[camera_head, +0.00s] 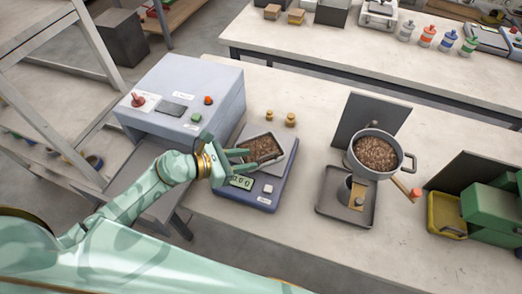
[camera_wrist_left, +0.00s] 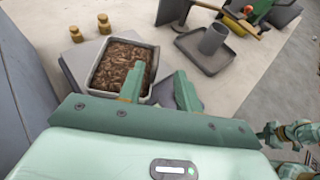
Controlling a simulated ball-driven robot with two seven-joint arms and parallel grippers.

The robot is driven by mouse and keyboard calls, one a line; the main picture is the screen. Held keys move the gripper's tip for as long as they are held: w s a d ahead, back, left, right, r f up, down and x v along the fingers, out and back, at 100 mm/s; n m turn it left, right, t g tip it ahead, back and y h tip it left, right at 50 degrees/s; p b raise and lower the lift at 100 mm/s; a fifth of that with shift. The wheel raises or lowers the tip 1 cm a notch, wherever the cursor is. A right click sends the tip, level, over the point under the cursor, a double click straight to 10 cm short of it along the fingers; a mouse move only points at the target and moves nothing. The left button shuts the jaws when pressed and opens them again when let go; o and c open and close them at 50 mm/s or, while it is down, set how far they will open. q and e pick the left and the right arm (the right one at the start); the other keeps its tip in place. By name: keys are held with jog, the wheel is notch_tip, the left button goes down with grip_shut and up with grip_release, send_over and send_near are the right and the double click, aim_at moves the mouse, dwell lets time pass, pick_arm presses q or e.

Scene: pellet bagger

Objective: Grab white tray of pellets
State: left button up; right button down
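The white tray of pellets (camera_head: 284,151) is a small pale rectangular tray filled with brown pellets. It rests on the plate of a blue scale (camera_head: 262,195) whose display reads 200. The tray also shows in the left wrist view (camera_wrist_left: 97,91). In the left wrist view, one finger of the gripper (camera_wrist_left: 160,82) lies over the pellets and the other is outside the tray's right wall. I cannot see whether either finger touches the wall. Pale green parts of mine show at the lower right there.
Two brass weights (camera_head: 290,120) stand behind the tray. A grey machine (camera_head: 185,85) with a red knob is left of the scale. A pot of pellets (camera_head: 377,155) on a stand is to the right, with a yellow bin (camera_head: 447,214) and green box beyond.

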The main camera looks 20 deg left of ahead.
aim_at(271, 155)
pick_arm(q)
jog(key=x, duration=0.5)
jog(key=b+x, duration=0.1)
jog(key=x, duration=0.4)
jog(key=shift+w+a+f, duration=0.2)
jog(key=shift+a, duration=0.05)
jog(key=shift+s, duration=0.1)
grip_shut()
